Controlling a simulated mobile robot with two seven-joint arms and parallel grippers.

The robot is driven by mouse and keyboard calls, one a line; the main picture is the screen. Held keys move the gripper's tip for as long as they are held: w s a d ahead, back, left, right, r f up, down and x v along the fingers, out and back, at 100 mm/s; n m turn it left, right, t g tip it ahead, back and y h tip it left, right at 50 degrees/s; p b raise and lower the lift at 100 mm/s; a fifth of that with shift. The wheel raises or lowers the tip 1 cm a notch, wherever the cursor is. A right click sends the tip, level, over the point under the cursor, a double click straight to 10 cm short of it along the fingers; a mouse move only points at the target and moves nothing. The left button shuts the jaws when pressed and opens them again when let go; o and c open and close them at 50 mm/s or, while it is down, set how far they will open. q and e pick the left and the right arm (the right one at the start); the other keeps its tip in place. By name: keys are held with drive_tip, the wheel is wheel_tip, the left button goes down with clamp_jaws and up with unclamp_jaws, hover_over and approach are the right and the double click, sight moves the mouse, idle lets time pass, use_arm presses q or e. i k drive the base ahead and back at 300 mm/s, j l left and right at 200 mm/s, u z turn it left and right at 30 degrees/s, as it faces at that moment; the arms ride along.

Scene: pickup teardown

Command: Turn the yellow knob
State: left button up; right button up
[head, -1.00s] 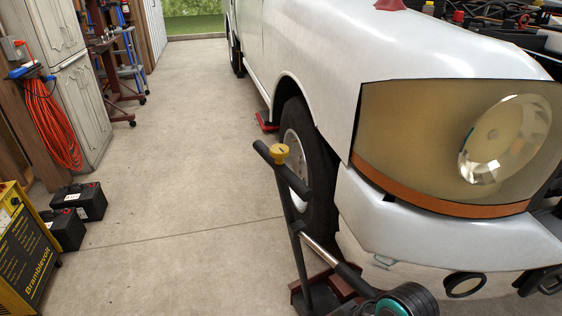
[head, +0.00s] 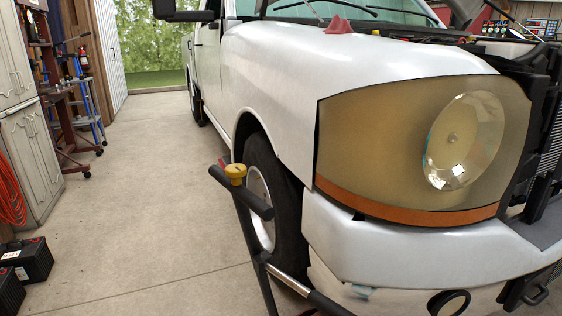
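The yellow knob (head: 236,171) sits on top of the black T-shaped handle (head: 241,192), near the middle of the head view. The handle stands upright, slightly tilted, in front of the pickup's front wheel (head: 260,208). A silver and black bar (head: 290,285) runs from the lower part of the handle toward the bottom edge. The handle's base is mostly cut off below. Neither of my grippers is in view, and nothing is seen touching the knob.
The white pickup (head: 270,75) fills the right side, with its headlight (head: 465,140) and bumper (head: 420,240) close to the handle. Black batteries (head: 28,260) stand at the lower left by a grey cabinet (head: 30,150). The concrete floor (head: 150,220) left of the handle is clear.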

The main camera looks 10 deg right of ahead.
sight(234, 171)
drive_tip(key=i+j+z, duration=0.1)
drive_tip(key=j+z, duration=0.2)
drive_tip(key=z, duration=0.2)
drive_tip(key=i+j+z, duration=0.1)
drive_tip(key=j+z, duration=0.7)
drive_tip(key=j, duration=0.4)
